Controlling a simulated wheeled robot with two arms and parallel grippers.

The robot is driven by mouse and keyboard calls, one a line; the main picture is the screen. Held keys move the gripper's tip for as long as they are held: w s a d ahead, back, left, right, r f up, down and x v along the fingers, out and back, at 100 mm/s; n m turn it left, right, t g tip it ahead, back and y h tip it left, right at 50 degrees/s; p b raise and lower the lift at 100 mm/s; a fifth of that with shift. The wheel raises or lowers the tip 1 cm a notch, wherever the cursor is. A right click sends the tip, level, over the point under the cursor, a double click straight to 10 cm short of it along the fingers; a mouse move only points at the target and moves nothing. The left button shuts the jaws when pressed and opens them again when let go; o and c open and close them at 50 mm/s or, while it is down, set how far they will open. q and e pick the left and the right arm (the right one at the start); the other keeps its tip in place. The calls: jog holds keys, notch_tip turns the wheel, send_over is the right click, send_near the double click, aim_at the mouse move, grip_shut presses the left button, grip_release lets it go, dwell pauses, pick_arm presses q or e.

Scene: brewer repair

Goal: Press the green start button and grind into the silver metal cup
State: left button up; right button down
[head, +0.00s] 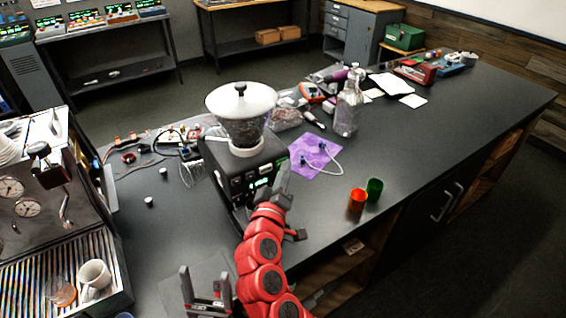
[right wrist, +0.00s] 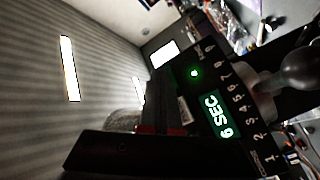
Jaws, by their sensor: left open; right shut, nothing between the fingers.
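The black grinder (head: 237,165) stands on the dark worktop with a clear bean hopper and white lid on top. Its front panel (right wrist: 222,130) fills the right wrist view, with a lit seconds display (right wrist: 216,116), a number scale and a small green lit button (right wrist: 194,73). My right gripper (head: 284,175) is shut and empty, close to the panel; in the right wrist view its fingers (right wrist: 167,85) are beside the green button, and I cannot tell whether they touch. My left gripper (head: 205,274) is open and empty at the bottom. I cannot make out the silver metal cup.
An espresso machine (head: 45,215) with cups on its tray stands at left. Orange (head: 357,200) and green (head: 374,189) cups, a purple cloth (head: 312,153) and a glass bottle (head: 348,110) are right of the grinder. The worktop further right is mostly clear.

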jog(key=shift+s+d, duration=0.45)
jog(key=shift+s, duration=0.2)
jog(key=s+d, duration=0.1)
jog(key=s, duration=0.1)
jog(key=s+d, duration=0.2)
jog(key=shift+b, duration=0.35)
dwell(0.7)
